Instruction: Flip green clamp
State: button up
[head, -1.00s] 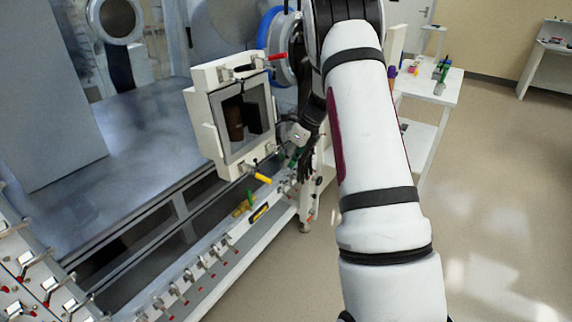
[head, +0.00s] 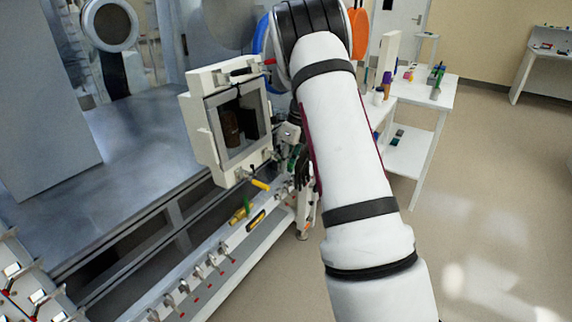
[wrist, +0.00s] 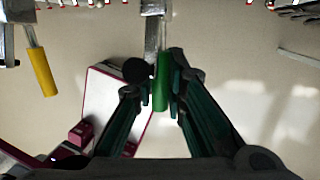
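The green clamp handle (wrist: 161,85) hangs below its metal bar (wrist: 152,35) at the middle of the wrist view. My gripper (wrist: 156,82) has one finger on each side of the handle. The fingers look parted, with a narrow gap left of the handle; the right fingertip is very close to it, and contact is unclear. A black round tip beside the handle partly covers the left fingertip. In the head view my gripper (head: 300,170) is beside the lower right of the white framed door, and my arm hides part of it.
A yellow-handled clamp (wrist: 42,70) hangs to the left in the wrist view. The white framed door (head: 213,130) stands open beside the glovebox. A rail of small clamps (head: 200,275) runs along the front. A white table (head: 440,90) stands at right; the floor between is clear.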

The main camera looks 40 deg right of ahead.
jog(key=shift+o, duration=1.4)
jog(key=shift+r, duration=0.1)
jog(key=v, duration=1.1)
jog(key=shift+d+r, duration=0.15)
jog(key=shift+r, duration=0.2)
